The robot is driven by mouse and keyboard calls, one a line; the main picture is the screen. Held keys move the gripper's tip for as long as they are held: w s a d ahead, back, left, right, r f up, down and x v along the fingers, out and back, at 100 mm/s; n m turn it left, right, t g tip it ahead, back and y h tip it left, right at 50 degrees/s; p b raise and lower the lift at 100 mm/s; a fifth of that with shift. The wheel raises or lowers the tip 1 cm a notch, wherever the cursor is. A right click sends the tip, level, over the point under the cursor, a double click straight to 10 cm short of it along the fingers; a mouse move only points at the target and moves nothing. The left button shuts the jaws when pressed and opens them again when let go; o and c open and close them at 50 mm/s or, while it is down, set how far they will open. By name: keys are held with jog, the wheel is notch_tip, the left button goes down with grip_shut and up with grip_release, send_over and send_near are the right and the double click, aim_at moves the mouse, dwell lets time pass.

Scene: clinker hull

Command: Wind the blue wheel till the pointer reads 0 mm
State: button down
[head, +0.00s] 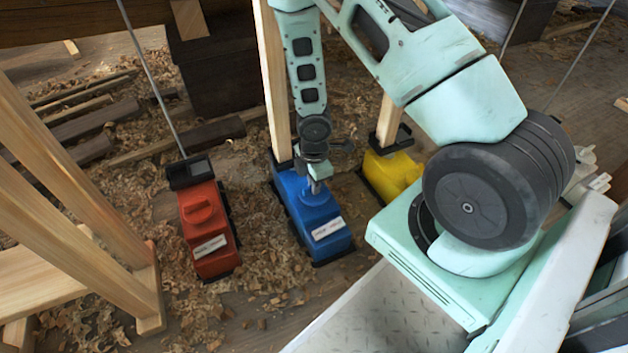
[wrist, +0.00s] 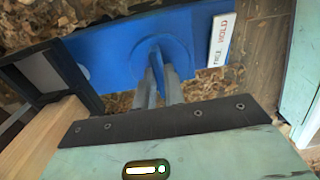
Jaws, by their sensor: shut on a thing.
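The blue box (head: 318,222) stands on the floor in the middle of the head view, with a white label on its near end. Its blue wheel (wrist: 178,48), a round disc with a raised grip, shows in the wrist view; in the head view my arm mostly hides it. My gripper (head: 314,187) points down onto the box. In the wrist view my gripper (wrist: 160,78) has its two grey fingers shut on the wheel's raised grip. The label (wrist: 222,40) carries the words FREE and HOLD. I see no readable mm scale or pointer.
A red box (head: 208,235) with a similar knob stands to the left, and a yellow box (head: 393,174) to the right. A wooden post (head: 272,85) rises from the blue box's black bracket. A timber frame (head: 75,190) stands far left. Shavings cover the floor.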

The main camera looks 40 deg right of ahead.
jog(key=m+p, duration=0.5)
jog(key=shift+r, duration=0.25)
jog(key=m+p, duration=0.4)
jog(key=shift+f+m, duration=0.2)
jog(key=shift+m, duration=0.2)
jog(key=shift+p, duration=0.3)
jog(key=c, duration=1.5)
grip_release()
notch_tip(320, 180, up, 17)
jog(key=p, duration=0.7)
jog(key=shift+r+p, duration=0.15)
jog(key=shift+p, duration=0.25)
